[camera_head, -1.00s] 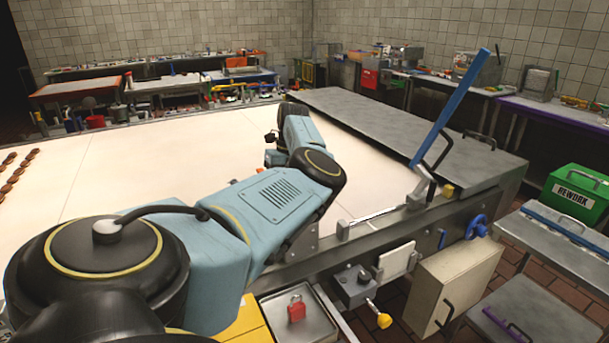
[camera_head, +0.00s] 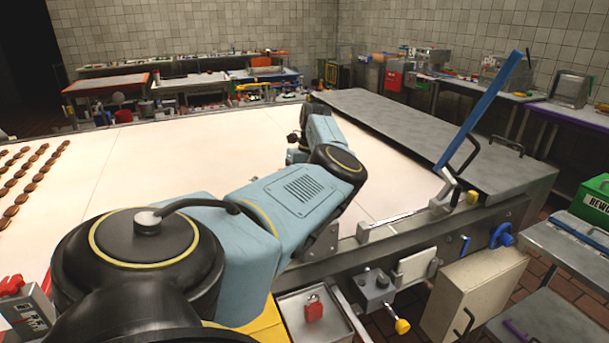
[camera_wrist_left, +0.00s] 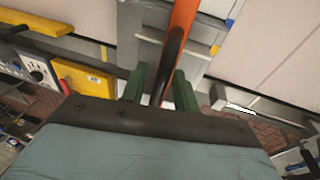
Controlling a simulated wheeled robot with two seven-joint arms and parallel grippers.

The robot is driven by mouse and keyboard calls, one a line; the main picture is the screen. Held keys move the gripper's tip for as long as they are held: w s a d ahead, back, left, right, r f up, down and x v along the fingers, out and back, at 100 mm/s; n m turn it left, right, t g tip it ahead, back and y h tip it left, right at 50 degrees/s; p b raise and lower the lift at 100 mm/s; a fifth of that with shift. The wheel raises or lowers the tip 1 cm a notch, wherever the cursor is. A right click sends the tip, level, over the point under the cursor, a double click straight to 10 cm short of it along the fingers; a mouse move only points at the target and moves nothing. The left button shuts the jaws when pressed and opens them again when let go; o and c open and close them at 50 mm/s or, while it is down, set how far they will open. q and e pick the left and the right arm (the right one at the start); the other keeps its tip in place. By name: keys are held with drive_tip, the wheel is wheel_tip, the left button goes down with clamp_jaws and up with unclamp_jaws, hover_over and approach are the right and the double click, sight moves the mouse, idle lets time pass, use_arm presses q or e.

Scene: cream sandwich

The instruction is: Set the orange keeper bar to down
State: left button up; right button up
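The orange keeper bar (camera_wrist_left: 184,15) shows at the top middle of the left wrist view, with a dark handle (camera_wrist_left: 171,55) running down from it. My left gripper (camera_wrist_left: 159,84) has its two green fingers on either side of the handle, with a visible gap on the left side. It looks open around the handle. I cannot tell whether the bar is up or down. The orange bar is not in the head view. One arm of mine crosses the head view, and its gripper end is mostly hidden behind its links.
A similar blue bar (camera_head: 480,110) stands tilted up at the right of the large pale table (camera_head: 130,165). A grey slab (camera_head: 430,140) lies along the table's right edge. A tray (camera_head: 290,308) holds a red padlock-like thing (camera_head: 313,308). A red-topped box (camera_head: 22,305) is at lower left.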

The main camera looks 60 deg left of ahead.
use_arm(q)
drive_tip(key=shift+r, duration=0.15)
drive_tip(key=v, duration=1.3)
idle(0.3)
